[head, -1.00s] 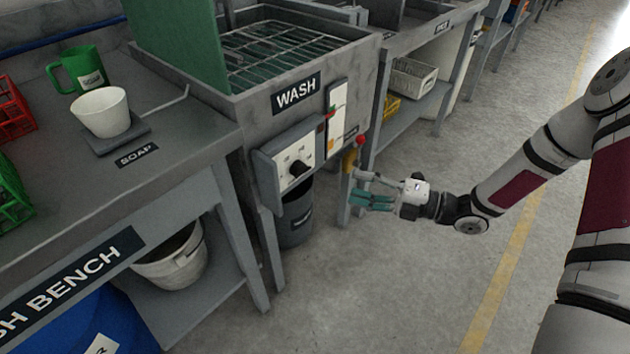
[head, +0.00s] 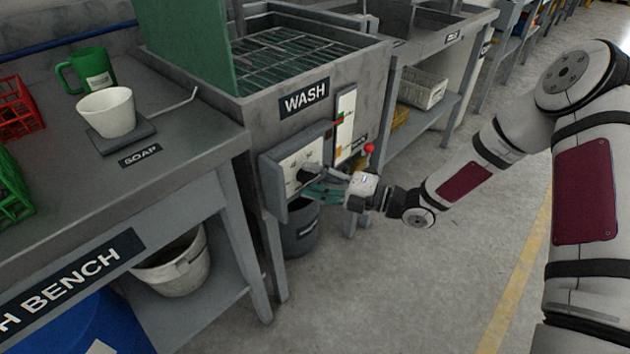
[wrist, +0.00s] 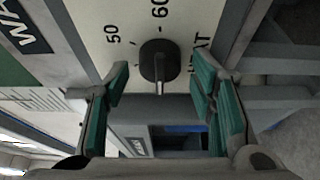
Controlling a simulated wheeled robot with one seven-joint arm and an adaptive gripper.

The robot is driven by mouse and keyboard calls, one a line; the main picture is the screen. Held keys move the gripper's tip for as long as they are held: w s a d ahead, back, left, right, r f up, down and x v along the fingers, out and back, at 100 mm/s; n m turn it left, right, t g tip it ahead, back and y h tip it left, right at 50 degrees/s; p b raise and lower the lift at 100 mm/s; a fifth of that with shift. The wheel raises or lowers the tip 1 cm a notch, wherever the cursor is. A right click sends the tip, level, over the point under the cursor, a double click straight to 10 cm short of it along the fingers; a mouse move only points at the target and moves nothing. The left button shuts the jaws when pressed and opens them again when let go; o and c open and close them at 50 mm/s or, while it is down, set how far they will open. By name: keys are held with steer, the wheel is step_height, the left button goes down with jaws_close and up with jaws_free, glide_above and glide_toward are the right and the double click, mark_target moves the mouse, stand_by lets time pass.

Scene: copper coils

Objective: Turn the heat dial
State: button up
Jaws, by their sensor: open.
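The heat dial (wrist: 158,60) is a black round knob with a pale pointer line, on a white panel marked 50, 60 and HEAT. In the head view the dial (head: 309,174) sits on the control box (head: 272,187) at the front of the wash tank, partly covered by my fingers. My gripper (head: 318,187) is at the panel, its teal fingers close to the knob. In the wrist view my gripper (wrist: 160,88) is open, with one finger on each side of the knob and gaps between. I cannot tell whether the fingertips reach past its face.
The wash tank (head: 348,60) stands behind the panel. A lever with a red ball end (head: 369,149) is just right of the dial. A dark bin (head: 300,235) stands below. The bench (head: 215,128) is at left; the floor on the right is clear.

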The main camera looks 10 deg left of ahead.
steer(key=c, duration=1.1)
